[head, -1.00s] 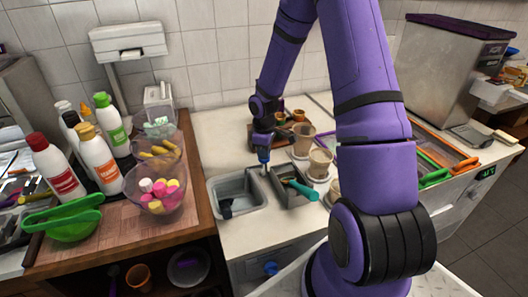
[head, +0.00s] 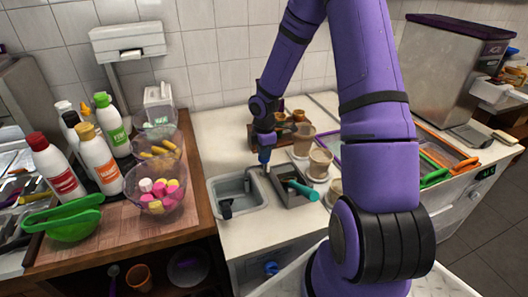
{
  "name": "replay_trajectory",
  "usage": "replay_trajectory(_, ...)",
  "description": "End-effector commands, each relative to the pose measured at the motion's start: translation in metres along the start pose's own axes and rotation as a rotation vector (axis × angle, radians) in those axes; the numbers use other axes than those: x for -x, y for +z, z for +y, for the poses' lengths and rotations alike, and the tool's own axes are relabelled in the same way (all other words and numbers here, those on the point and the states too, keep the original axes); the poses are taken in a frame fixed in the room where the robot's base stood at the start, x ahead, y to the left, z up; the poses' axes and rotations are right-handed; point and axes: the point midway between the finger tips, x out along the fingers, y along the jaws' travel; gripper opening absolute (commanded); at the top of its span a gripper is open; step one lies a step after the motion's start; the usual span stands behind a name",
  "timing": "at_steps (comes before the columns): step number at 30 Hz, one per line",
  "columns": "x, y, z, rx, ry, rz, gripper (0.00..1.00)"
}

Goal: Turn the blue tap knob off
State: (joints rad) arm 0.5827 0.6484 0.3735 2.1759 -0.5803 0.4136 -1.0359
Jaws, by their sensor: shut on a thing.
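A small blue tap knob (head: 264,156) sits on a short pale metal tap post (head: 266,169), between the grey sink basin (head: 218,212) and a second, darker basin (head: 292,203). My gripper (head: 264,149) comes down from above and is shut on the blue knob. Its fingers are small and dark here, and the knob's turned angle is too small to tell. Another blue rounded part (head: 271,268) shows low on the cabinet front, apart from my gripper.
A teal-handled tool (head: 303,190) rests in the darker basin. Cups (head: 320,162) stand close to its right. Clear bowls of toppings (head: 155,190) and squeeze bottles (head: 100,160) stand on the wooden counter at left. My own arm hides part of the right counter.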

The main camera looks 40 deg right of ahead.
Motion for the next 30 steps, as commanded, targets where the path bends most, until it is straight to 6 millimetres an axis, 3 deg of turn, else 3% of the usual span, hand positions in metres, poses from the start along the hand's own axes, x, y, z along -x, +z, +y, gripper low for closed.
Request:
replay_trajectory(13,0.001,0.0,0.001,0.011,0.003,0.0,0.0)
replay_trajectory(14,0.001,0.0,0.001,0.011,0.003,0.0,0.18)
replay_trajectory(17,0.001,0.0,0.001,0.011,0.002,0.0,0.39)
replay_trajectory(26,0.002,0.0,0.0,0.009,0.002,0.0,0.39)
replay_trajectory(30,0.014,0.001,0.001,0.007,0.004,0.0,0.39)
